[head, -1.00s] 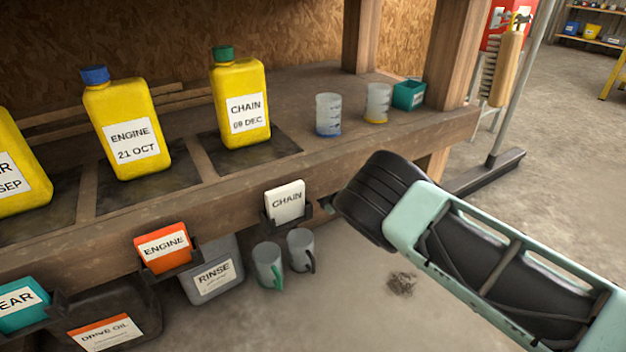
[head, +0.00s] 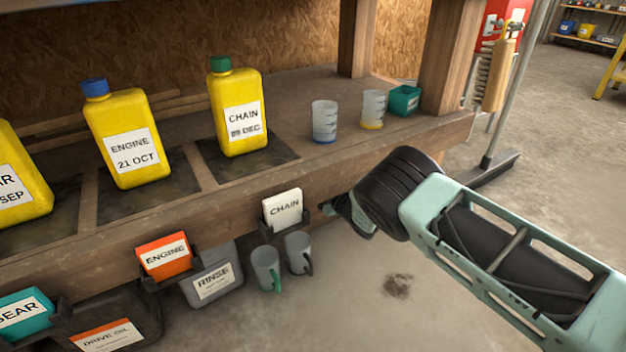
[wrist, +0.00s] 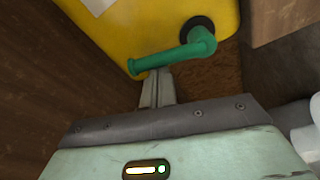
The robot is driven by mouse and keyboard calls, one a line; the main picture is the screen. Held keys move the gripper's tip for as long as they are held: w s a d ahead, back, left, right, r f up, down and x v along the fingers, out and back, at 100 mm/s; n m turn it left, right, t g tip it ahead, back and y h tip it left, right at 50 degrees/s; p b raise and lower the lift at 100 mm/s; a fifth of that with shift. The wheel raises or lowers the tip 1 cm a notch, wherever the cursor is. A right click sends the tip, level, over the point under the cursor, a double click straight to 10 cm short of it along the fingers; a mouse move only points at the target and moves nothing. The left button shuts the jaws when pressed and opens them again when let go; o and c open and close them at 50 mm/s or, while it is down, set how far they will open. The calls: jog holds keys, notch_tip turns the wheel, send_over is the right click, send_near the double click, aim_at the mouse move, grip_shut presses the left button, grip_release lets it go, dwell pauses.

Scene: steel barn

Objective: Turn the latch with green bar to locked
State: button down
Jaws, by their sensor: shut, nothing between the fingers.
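The green bar (wrist: 170,57) of the latch shows in the wrist view. It bends from a dark round pivot (wrist: 196,30) on a yellow face (wrist: 135,28) and runs left and slightly down in the picture to a flared end. My gripper (wrist: 156,76) is shut and empty, its fingertips just below the bar near its left end. I cannot tell whether they touch it. In the head view the latch is hidden; only part of my gripper's end (head: 352,214) shows by the shelf's front edge, beyond my arm.
The wooden shelf (head: 330,165) carries yellow jugs, including the chain jug (head: 240,120), clear measuring cups (head: 324,120) and a small teal bin (head: 403,100). A white chain card (head: 283,208), an orange engine card (head: 163,255) and two mugs (head: 266,266) hang along the front. Open floor lies at right.

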jog(key=w+d+f+m, duration=0.1)
jog(key=m, duration=0.3)
jog(key=w+d+f+m+t, duration=0.1)
jog(key=d+m, duration=0.1)
jog(key=m, duration=0.2)
jog(key=w+d+f+m+t, duration=0.1)
jog(key=m, duration=0.4)
jog(key=shift+d+h, duration=0.15)
jog(key=shift+h, duration=0.25)
jog(key=shift+f, duration=0.1)
notch_tip(320, 180, up, 5)
jog(key=p, duration=0.2)
jog(key=f+p+v, duration=0.1)
jog(key=p+v, duration=0.4)
jog(key=v, duration=0.4)
jog(key=shift+s+a+f, duration=0.2)
jog(key=shift+s+f, duration=0.05)
jog(key=shift+s, duration=0.05)
